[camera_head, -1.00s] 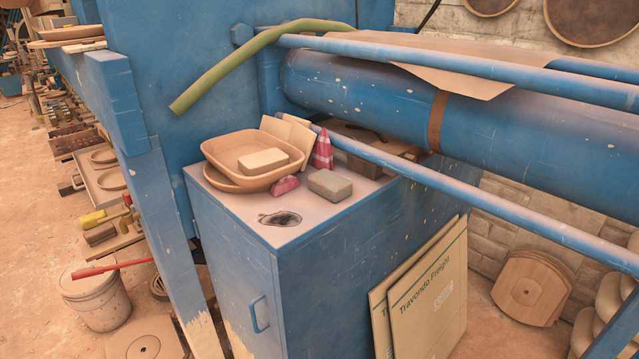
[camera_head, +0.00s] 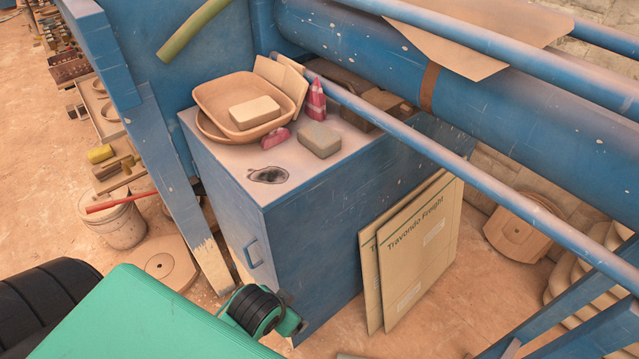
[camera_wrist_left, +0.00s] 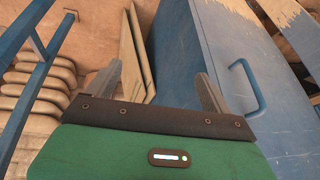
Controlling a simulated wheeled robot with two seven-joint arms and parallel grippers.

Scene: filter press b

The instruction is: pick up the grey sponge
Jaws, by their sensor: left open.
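The grey sponge (camera_head: 320,140) is a small grey-beige block lying on top of the blue cabinet (camera_head: 250,160), right of a tan tray and a pink piece. In the left wrist view, my left gripper (camera_wrist_left: 157,88) is open and empty. It faces the cabinet's side and door handle (camera_wrist_left: 243,86), below the cabinet top, and the sponge is not in that view. In the head view, a green and black part of my own arm shows at the lower left, but no fingertips. My right gripper is not in view.
Stacked tan trays (camera_head: 228,92) hold a beige block (camera_head: 254,113). A red-pink bottle (camera_head: 316,100) stands behind the sponge. A blue rail (camera_head: 390,122) runs diagonally close behind it. Flat cardboard boxes (camera_head: 415,255) lean on the cabinet's right side. A dark stain (camera_head: 268,175) marks the top's front.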

